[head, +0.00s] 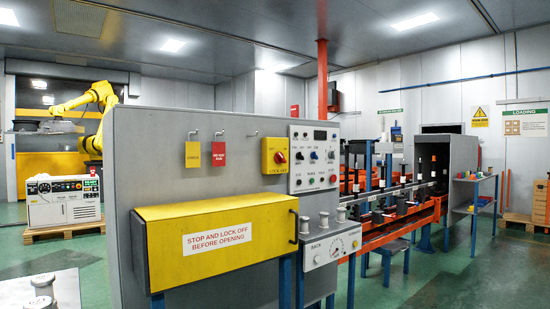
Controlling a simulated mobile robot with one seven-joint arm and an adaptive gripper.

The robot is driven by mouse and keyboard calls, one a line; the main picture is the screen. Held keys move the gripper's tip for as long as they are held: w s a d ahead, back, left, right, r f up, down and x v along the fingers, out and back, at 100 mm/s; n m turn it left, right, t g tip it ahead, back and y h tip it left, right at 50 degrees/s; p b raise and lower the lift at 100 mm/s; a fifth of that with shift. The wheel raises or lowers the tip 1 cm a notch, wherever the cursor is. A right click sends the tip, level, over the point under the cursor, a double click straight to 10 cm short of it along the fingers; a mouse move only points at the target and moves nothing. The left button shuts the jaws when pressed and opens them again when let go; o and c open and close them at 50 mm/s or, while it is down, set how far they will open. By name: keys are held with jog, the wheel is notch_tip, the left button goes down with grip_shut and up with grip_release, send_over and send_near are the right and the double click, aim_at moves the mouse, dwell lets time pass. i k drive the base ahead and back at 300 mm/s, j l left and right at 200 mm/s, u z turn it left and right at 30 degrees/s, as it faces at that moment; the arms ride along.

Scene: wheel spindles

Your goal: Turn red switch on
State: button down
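A red rotary switch (280,157) sits on a yellow plate marked "LOCK OFF" (275,170), on the upper right of a grey panel (150,135). The switch's exact position is too small to read. To its right, a white control panel (314,135) carries small knobs, coloured buttons and a dark display, some of them red. My gripper does not show in this view.
A yellow cover box (215,215) with a warning label juts out below the switch. A yellow tag (192,155) and a red tag (219,154) hang from hooks. Green floor (460,270) is open at right.

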aim_at(280, 159)
jog(key=i+l, duration=0.25)
jog(key=i, duration=0.25)
jog(key=i+l, duration=0.25)
jog(key=i, duration=1.5)
jog(key=j+u, duration=0.05)
jog(key=j, duration=0.1)
